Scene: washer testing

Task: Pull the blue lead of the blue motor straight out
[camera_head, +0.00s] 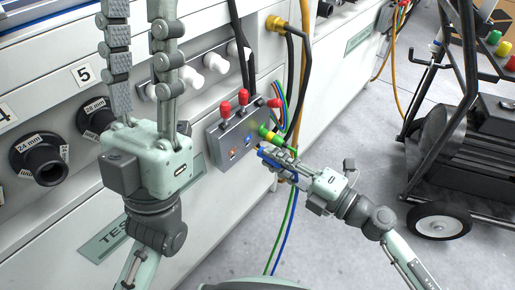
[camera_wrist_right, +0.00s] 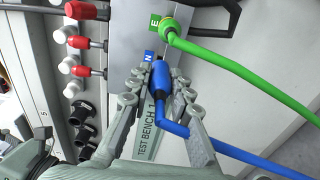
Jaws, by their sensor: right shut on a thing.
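In the head view my right gripper (camera_head: 268,152) is at the front of the grey connection box (camera_head: 219,150). In the right wrist view its fingers (camera_wrist_right: 157,75) are closed around the blue plug (camera_wrist_right: 161,82) at the end of the blue lead (camera_wrist_right: 245,154). The plug's front end is beside the blue N label (camera_wrist_right: 150,56); I cannot tell if it is still seated. The blue lead hangs down in the head view (camera_head: 287,237). My left gripper (camera_head: 140,14) is empty with its fingers apart, pointing up before the bench at left. No blue motor is identifiable.
A green plug (camera_wrist_right: 169,30) with a green lead sits close beside the blue one, at the E label. Several red plugs (camera_head: 225,107) stand on the box. A dark wheeled cart (camera_head: 445,170) stands at right. The floor (camera_head: 345,125) between is clear.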

